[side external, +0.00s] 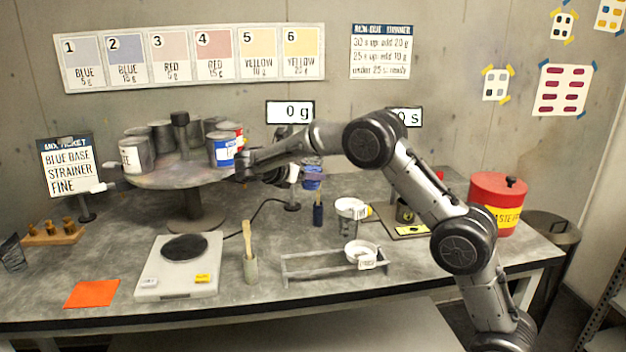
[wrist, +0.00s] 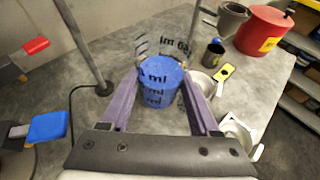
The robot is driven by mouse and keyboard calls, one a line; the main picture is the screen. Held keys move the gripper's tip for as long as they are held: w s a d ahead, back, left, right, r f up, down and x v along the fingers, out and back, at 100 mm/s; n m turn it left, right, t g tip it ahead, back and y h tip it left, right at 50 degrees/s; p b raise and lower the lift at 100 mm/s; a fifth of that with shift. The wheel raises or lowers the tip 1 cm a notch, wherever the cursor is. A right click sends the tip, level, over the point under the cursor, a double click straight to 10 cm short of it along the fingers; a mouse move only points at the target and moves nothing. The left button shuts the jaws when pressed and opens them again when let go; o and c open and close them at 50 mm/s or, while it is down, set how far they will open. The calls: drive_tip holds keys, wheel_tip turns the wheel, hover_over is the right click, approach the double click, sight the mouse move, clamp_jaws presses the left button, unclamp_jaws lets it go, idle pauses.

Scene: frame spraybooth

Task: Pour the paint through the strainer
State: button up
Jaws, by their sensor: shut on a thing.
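My gripper (wrist: 162,85) has its purple fingers shut on a clear measuring cup (wrist: 163,83) that holds blue paint. In the side external view, my gripper (side external: 312,176) holds this cup (side external: 312,183) in the air above the bench, left of a grey cup (side external: 350,210) with a white top. A white strainer-like piece (side external: 361,250) with a tag sits in a low rack (side external: 312,272). It cannot be told whether the grey cup's white top is a strainer.
A round stand (side external: 180,177) with several paint tins, including a blue-labelled tin (side external: 223,150), is close left of my gripper. A scale (side external: 180,265) and stick holder (side external: 250,270) stand in front. A small dark can (side external: 404,213) and red waste can (side external: 497,205) are right.

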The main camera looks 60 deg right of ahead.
drive_tip(key=shift+m+g, duration=0.5)
drive_tip(key=shift+g, duration=0.1)
drive_tip(key=d+f, duration=0.3)
drive_tip(key=shift+w+d+f, duration=0.2)
drive_tip(key=shift+w+d, duration=0.05)
drive_tip(key=shift+w, duration=0.15)
drive_tip(key=shift+s+d+f, duration=0.1)
drive_tip(key=shift+d+f, duration=0.05)
drive_tip(key=shift+s+d+f+m+t+y, duration=0.1)
drive_tip(key=shift+s+d+m+t+y, duration=0.1)
drive_tip(key=shift+s+m+t+y, duration=0.35)
drive_tip(key=shift+s+d+f+m+t+y, duration=0.1)
drive_tip(key=shift+s+d+m+t+y, duration=0.15)
drive_tip(key=shift+s+m+t, duration=0.5)
drive_tip(key=shift+w+m, duration=0.1)
drive_tip(key=shift+m, duration=0.3)
drive_tip(key=shift+f+t, duration=0.2)
drive_tip(key=shift+t, duration=0.2)
drive_tip(key=shift+f+m+t, duration=0.35)
drive_tip(key=shift+m+t, duration=0.05)
drive_tip(key=shift+m, duration=0.1)
drive_tip(key=shift+f+m+t+y, duration=0.15)
drive_tip(key=shift+m+t+y, duration=0.25)
drive_tip(key=shift+m+t, duration=0.2)
